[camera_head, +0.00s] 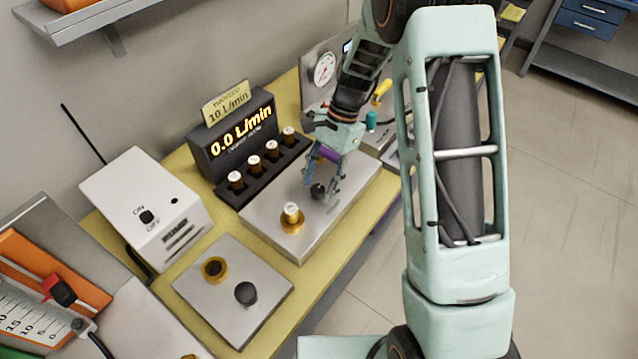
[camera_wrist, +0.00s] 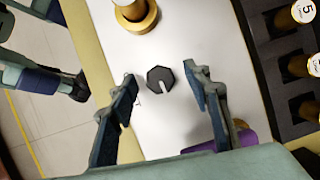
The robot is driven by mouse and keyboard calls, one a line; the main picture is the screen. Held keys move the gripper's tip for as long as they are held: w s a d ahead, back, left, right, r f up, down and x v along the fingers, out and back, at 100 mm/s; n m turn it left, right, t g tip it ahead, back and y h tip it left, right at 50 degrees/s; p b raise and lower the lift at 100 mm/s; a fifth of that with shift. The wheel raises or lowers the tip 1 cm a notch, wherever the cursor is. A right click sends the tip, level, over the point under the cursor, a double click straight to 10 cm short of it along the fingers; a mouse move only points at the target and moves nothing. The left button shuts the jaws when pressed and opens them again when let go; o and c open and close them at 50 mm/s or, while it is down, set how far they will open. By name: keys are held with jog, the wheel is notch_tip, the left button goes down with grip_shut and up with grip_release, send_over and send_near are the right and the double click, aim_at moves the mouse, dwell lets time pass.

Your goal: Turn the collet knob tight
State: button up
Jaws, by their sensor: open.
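A black faceted knob (camera_head: 318,190) with a pale line on its top stands on the pale metal plate (camera_head: 262,222). It also shows in the wrist view (camera_wrist: 160,80). My gripper (camera_wrist: 159,73) is open, with one finger on each side of the knob and visible gaps between. In the head view my gripper (camera_head: 321,184) is low over the plate and partly hides the knob. A brass collar (camera_head: 291,226) with a white-topped piece in it stands next to the knob. A second black knob (camera_head: 245,293) sits on a separate front plate (camera_head: 222,312), beside an empty brass ring (camera_head: 214,269).
A dark rack (camera_head: 262,178) holds several brass pieces with white tops. Behind it a display (camera_head: 240,130) reads 0.0 L/min, under a yellow 10 L/min sign (camera_head: 226,103). A white switch box (camera_head: 145,205) is at left. A round gauge (camera_head: 324,68) stands behind my arm.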

jog(key=v, duration=1.1)
jog(key=shift+r, duration=0.3)
